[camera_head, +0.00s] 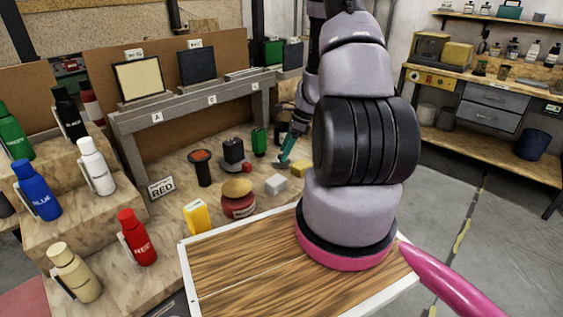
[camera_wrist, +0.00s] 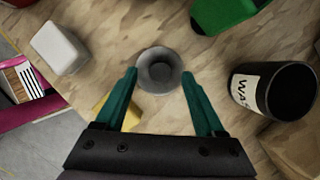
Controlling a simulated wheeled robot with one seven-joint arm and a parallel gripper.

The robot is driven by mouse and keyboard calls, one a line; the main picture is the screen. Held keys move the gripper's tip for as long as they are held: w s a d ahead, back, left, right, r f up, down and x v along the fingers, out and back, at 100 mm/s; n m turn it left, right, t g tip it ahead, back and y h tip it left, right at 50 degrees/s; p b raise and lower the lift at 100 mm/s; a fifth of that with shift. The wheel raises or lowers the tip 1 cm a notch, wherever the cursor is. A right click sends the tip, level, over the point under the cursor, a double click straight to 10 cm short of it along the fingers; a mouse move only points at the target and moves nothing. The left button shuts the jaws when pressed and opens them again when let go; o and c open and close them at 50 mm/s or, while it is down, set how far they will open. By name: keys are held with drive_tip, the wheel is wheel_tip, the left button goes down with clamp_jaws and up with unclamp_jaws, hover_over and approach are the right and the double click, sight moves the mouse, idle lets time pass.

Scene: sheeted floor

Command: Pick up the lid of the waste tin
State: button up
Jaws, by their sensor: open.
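The black waste tin (camera_wrist: 284,92) lies at the right of the wrist view, with a white label whose letters start "WA". Its dark round end faces the camera. A round grey piece with a darker middle (camera_wrist: 159,70), which looks like the lid, is on the wooden top. My gripper (camera_wrist: 160,76) has teal fingers spread apart, one on each side of the grey piece. I cannot tell if they touch it. In the head view my gripper (camera_head: 284,157) points down near the bench top, and the tin cannot be made out.
A white block (camera_wrist: 60,47), a yellow block (camera_wrist: 103,109) and a green object (camera_wrist: 225,12) are close around the gripper. A green can (camera_head: 259,142), a red ball (camera_head: 247,168) and a red jar (camera_head: 238,206) stand on the bench. Bottles line the left steps.

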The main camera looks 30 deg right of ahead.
drive_tip(key=shift+x, duration=0.8)
drive_tip(key=shift+r, duration=0.1)
clamp_jaws()
